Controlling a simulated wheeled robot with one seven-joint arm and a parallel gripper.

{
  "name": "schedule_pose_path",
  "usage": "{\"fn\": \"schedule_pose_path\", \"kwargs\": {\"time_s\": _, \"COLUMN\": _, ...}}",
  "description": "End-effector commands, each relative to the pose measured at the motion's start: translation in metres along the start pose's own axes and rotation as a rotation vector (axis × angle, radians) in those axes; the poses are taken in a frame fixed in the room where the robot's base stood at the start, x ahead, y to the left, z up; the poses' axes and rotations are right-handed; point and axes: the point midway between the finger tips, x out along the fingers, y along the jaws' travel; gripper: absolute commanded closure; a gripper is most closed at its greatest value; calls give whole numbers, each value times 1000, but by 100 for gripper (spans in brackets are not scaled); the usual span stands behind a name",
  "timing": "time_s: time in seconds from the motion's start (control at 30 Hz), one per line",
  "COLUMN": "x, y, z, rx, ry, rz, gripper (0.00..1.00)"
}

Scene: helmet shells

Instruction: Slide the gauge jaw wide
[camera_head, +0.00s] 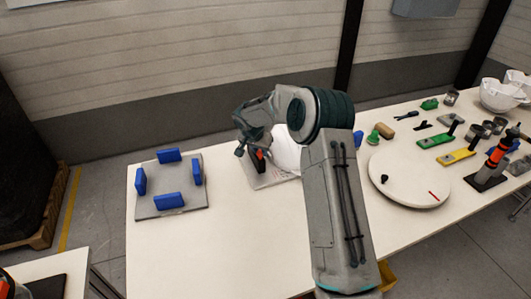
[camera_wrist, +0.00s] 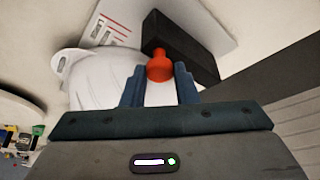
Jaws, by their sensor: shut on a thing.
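The gauge is a pale plate (camera_head: 271,180) with printed marks, and it also shows in the wrist view (camera_wrist: 190,15) with red marks. Its jaw is a black block (camera_wrist: 195,55) bearing an orange knob (camera_wrist: 159,66). The jaw also shows in the head view (camera_head: 257,166), partly hidden by my gripper. A white helmet shell (camera_wrist: 98,80) sits beside the jaw; my arm hides part of it in the head view (camera_head: 287,152). My gripper (camera_wrist: 159,80) is shut on the orange knob, with one finger on each side. In the head view, my gripper (camera_head: 251,148) is over the jaw.
Left of the gauge, a grey plate (camera_head: 176,208) carries several blue blocks. Right of my arm stand a round cream turntable (camera_head: 408,182), green and yellow tools, and white shells (camera_head: 500,95). The table (camera_head: 225,255) is clear at the front middle.

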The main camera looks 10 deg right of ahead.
Motion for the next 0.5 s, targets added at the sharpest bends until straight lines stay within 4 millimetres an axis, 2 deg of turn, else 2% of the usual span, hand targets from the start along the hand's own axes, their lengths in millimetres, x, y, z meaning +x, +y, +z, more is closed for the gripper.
{"fn": "schedule_pose_path", "kwargs": {"time_s": 0.3, "x": -3, "y": -7, "z": 5, "rx": -3, "ry": -5, "rz": -9, "gripper": 100}}
{"fn": "schedule_pose_path", "kwargs": {"time_s": 0.33, "x": -3, "y": -7, "z": 6, "rx": -3, "ry": -6, "rz": -9, "gripper": 68}}
{"fn": "schedule_pose_path", "kwargs": {"time_s": 0.37, "x": -3, "y": -7, "z": 6, "rx": -3, "ry": -6, "rz": -9, "gripper": 59}}
{"fn": "schedule_pose_path", "kwargs": {"time_s": 0.4, "x": -3, "y": -7, "z": 6, "rx": -3, "ry": -5, "rz": -9, "gripper": 52}}
{"fn": "schedule_pose_path", "kwargs": {"time_s": 0.5, "x": -2, "y": -4, "z": 3, "rx": 0, "ry": -4, "rz": -6, "gripper": 52}}
